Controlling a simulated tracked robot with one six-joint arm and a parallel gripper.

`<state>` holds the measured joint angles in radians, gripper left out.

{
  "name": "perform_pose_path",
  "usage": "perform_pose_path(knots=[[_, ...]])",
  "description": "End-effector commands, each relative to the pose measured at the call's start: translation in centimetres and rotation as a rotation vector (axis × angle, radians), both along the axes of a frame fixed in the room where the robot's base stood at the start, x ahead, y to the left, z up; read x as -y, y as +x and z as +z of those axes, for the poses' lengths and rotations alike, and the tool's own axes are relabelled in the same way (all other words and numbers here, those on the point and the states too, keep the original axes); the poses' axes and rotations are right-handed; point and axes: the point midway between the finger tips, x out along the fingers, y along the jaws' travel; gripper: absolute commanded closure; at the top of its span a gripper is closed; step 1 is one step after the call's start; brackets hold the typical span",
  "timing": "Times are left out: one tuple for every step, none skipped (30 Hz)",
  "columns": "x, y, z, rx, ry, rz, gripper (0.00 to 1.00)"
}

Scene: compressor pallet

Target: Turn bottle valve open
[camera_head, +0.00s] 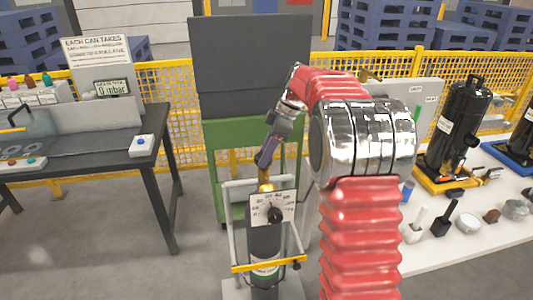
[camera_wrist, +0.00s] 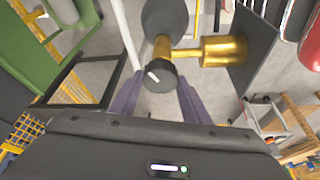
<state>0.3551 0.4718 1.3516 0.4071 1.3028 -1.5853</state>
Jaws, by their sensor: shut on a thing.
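The gas bottle (camera_head: 264,245) stands upright in a wheeled frame, with a brass valve (camera_head: 265,186) on top. In the wrist view the valve's black knob (camera_wrist: 160,77) carries a white mark and joins a brass fitting (camera_wrist: 222,51). My gripper (camera_head: 265,160) reaches down to the valve from above. Its purple fingers (camera_wrist: 158,92) lie on either side of the knob and are shut on it. The finger contact is partly hidden. A white dial plate (camera_head: 287,207) with a black knob sits in front of the bottle, below the valve.
A yellow bar (camera_head: 245,267) crosses the bottle frame. A black workbench (camera_head: 150,150) with a display reading 0 mbar (camera_head: 113,88) stands at left. A white table (camera_head: 470,235) with black compressors (camera_head: 462,125) is at right. A green cabinet (camera_head: 225,140) is behind the bottle.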

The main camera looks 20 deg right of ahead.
Motion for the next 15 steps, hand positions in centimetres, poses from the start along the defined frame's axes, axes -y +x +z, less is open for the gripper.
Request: perform_pose_path(knots=[[0.14, -0.17, -0.15, -0.005, -0.002, 0.001, 0.56], [0.13, -0.16, -0.14, -0.005, -0.002, 0.001, 0.54], [0.12, -0.15, -0.14, -0.005, -0.002, 0.000, 0.51], [0.11, -0.13, -0.13, -0.004, -0.001, 0.000, 0.49], [0.10, -0.11, -0.11, -0.004, -0.001, 0.000, 0.47], [0.09, -0.10, -0.09, -0.003, -0.002, 0.000, 0.44], [0.08, -0.09, -0.09, -0.003, -0.002, 0.000, 0.42], [0.07, -0.08, -0.08, -0.003, -0.001, 0.000, 0.40], [0.06, -0.08, -0.07, -0.002, -0.001, -0.001, 0.39], [0.06, -0.06, -0.07, -0.002, -0.001, -0.001, 0.39], [0.05, -0.06, -0.06, -0.002, -0.001, -0.001, 0.39], [0.03, -0.05, -0.05, -0.002, -0.001, 0.000, 0.39], [0.03, -0.04, -0.04, -0.002, -0.001, 0.000, 0.39], [0.03, -0.04, -0.04, -0.002, -0.001, 0.000, 0.39], [0.03, -0.04, -0.02, 0.000, -0.001, 0.000, 0.39]])
